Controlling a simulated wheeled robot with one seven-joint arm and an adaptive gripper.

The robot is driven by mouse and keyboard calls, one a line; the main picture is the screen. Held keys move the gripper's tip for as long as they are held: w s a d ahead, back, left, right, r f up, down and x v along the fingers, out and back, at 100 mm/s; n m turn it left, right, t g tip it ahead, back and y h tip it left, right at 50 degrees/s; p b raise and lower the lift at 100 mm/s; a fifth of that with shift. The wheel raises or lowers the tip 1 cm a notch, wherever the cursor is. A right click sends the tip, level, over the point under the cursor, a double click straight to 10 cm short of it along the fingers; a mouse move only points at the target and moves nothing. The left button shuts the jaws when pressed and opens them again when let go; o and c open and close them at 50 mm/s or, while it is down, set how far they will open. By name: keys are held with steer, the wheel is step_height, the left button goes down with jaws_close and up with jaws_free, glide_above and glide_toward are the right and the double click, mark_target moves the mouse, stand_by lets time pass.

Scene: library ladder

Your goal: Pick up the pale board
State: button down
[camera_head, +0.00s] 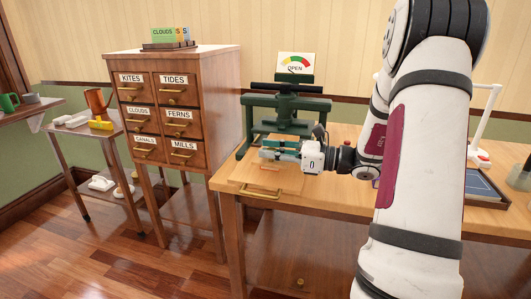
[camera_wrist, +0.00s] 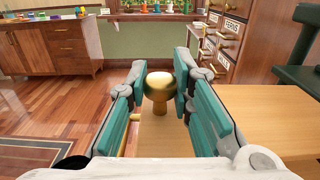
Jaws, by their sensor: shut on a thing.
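The pale board (camera_head: 248,174) is a light wooden piece at the table's left front corner, below my gripper (camera_head: 272,149). In the wrist view the board (camera_wrist: 166,140) runs between my fingers. A round brass knob (camera_wrist: 159,84) on a short stem stands above it, between the two green finger pads of my gripper (camera_wrist: 160,78). The jaws are shut on this knob. The fingers largely hide the knob in the head view. I cannot tell whether the board is lifted off the table.
A green press (camera_head: 284,112) stands on the wooden table (camera_head: 344,189) just behind my gripper. A brass handle (camera_head: 260,193) is at the table's front edge. A labelled drawer cabinet (camera_head: 213,75) stands to the left. Open floor (camera_head: 95,258) lies in front of it.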

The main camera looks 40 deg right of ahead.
steer(key=s+d+r+p, duration=0.1)
steer(key=s+d+p, duration=0.1)
steer(key=s, duration=1.1)
steer(key=shift+s+d+r, duration=0.15)
steer(key=shift+s+d, duration=0.1)
steer(key=shift+s, duration=0.1)
